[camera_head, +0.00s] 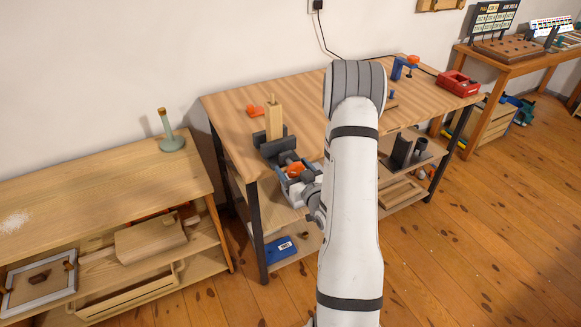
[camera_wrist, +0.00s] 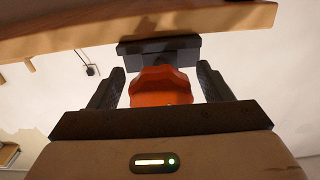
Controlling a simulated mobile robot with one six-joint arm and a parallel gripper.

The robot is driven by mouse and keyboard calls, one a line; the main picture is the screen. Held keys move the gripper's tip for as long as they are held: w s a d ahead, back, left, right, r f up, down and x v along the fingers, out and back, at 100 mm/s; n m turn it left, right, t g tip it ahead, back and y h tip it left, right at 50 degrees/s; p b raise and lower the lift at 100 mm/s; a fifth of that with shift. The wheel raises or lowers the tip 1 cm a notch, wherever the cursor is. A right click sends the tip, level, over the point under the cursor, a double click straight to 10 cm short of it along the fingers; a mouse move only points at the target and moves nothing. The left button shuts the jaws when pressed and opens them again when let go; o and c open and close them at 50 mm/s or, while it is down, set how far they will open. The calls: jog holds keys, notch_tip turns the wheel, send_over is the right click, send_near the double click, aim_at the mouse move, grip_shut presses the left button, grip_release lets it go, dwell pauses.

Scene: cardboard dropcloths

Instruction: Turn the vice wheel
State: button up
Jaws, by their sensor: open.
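The orange vice wheel (camera_head: 295,169) is on the front of the dark grey vice (camera_head: 271,141) at the workbench's left front edge. In the wrist view the wheel (camera_wrist: 162,86) sits between the two dark fingers of my gripper (camera_wrist: 161,72), with the dark vice body (camera_wrist: 158,50) behind it. My gripper is open, with a finger on each side of the wheel; whether either finger touches it I cannot tell. In the head view my gripper (camera_head: 297,178) is at the wheel, partly hidden by my arm.
The wooden workbench top (camera_head: 232,113) holds a small orange item (camera_head: 254,111), a blue clamp (camera_head: 399,70) and a red box (camera_head: 457,83). A lower wooden shelf unit (camera_head: 100,180) with a green holder (camera_head: 170,142) stands at the left. The floor at right (camera_head: 470,220) is clear.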

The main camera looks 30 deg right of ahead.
jog(key=shift+w, duration=0.35)
